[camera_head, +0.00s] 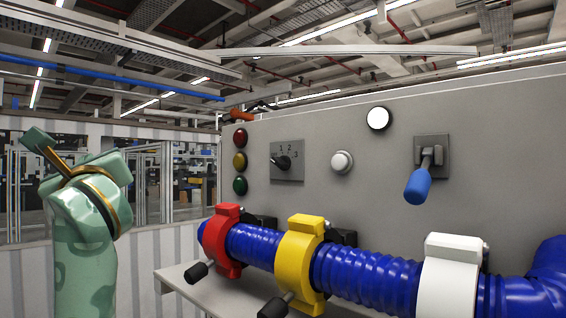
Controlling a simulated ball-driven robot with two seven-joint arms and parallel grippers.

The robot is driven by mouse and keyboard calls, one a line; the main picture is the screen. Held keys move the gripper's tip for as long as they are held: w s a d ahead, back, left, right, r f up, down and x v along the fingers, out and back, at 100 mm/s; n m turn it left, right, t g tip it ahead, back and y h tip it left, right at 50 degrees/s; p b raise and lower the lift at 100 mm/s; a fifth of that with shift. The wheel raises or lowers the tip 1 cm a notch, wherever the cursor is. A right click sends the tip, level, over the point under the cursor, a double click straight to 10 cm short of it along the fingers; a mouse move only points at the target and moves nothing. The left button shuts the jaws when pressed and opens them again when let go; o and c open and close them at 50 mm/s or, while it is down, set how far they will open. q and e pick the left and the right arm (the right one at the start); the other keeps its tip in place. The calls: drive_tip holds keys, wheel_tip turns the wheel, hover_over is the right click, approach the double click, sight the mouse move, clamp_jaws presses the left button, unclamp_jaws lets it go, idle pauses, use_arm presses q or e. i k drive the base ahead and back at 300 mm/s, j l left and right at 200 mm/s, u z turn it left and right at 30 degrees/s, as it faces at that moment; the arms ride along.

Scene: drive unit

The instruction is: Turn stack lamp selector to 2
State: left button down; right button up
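The lamp selector is a black rotary knob (283,162) on a small grey plate (292,174) on the panel's left part. None is clearly lit. My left arm (85,220), pale green with gold bands, rises at the left edge, well apart from the panel. Neither gripper can be made out.
The grey panel (330,120) also bears a white button (342,161), a white round lamp (378,118) and a blue-handled lever (418,186). A blue ribbed hose (365,278) with red, yellow and white clamps runs below the selector. Free space lies between arm and panel.

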sight(283, 162)
drive_tip(key=j+z, duration=0.15)
drive_tip(key=z, duration=0.25)
drive_tip(key=i+j+z, duration=0.1)
drive_tip(key=j+z, duration=0.15)
drive_tip(key=z, duration=0.2)
drive_tip(key=j+z, duration=0.15)
drive_tip(key=z, duration=0.25)
